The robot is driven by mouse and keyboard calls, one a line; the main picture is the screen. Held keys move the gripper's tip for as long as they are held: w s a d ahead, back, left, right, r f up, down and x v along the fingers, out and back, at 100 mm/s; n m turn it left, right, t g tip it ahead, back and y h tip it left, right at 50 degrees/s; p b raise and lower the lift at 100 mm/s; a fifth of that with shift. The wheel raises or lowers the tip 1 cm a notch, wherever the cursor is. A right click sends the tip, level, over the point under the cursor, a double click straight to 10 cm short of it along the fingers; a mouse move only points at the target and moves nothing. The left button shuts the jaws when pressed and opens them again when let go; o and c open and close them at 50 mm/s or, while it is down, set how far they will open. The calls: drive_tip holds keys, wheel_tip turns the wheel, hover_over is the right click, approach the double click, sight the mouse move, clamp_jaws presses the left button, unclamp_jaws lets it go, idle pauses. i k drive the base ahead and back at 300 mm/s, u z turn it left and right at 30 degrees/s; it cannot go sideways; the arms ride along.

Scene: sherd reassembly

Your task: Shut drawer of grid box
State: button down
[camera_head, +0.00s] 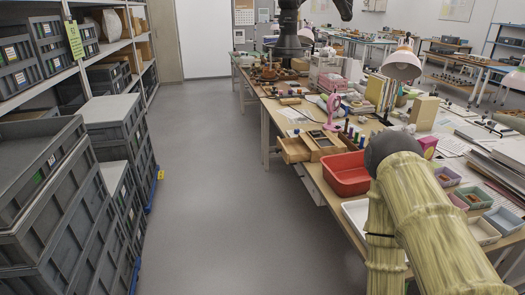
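A wooden grid box (325,141) stands near the left edge of the long table, right of the aisle. What looks like its drawer (293,150) sticks out from its left side over the table edge, open toward the aisle. The drawer looks like a shallow, light wooden tray; its contents are too small to make out. My arm, yellow-green with a dark rounded joint, rises at the lower right, nearer than the box. My gripper cannot be seen.
A red bin (346,185) sits just in front of the box, and a pink fan (332,112) stands behind it. A lamp (402,66) stands farther right. Grey crates (50,190) line the left side. The aisle floor (225,190) is clear.

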sight(293, 149)
drive_tip(key=u, duration=0.8)
drive_tip(key=i, duration=2.1)
drive_tip(key=z, duration=0.5)
